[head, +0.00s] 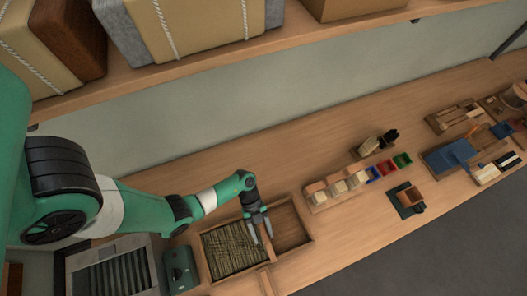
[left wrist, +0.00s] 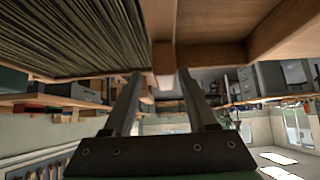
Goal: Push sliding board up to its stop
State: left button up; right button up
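A wooden tray (head: 308,222) stands on the bench, with a heap of thin bristles (head: 232,250) filling its left compartment and a bare compartment (head: 289,228) to the right. The sliding board (left wrist: 163,58) appears to be the wooden piece between them; in the head view it is mostly hidden by my gripper. My left gripper (head: 261,230) points down over this divide. In the left wrist view its two fingers (left wrist: 162,90) are apart, with the end of the wooden piece between their tips. I cannot tell whether they touch it. My right gripper is not in view.
A green box (head: 180,268) and a slatted grey unit (head: 112,270) stand left of the tray. A rack of wooden blocks and coloured bins (head: 388,168) lies to its right. A shelf with large packages (head: 185,25) runs above the bench.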

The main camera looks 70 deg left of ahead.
pick_arm(q)
jog(key=shift+w, duration=0.1)
jog(key=shift+a+r, duration=0.2)
jog(key=p+v, duration=0.3)
jog(key=v, duration=0.8)
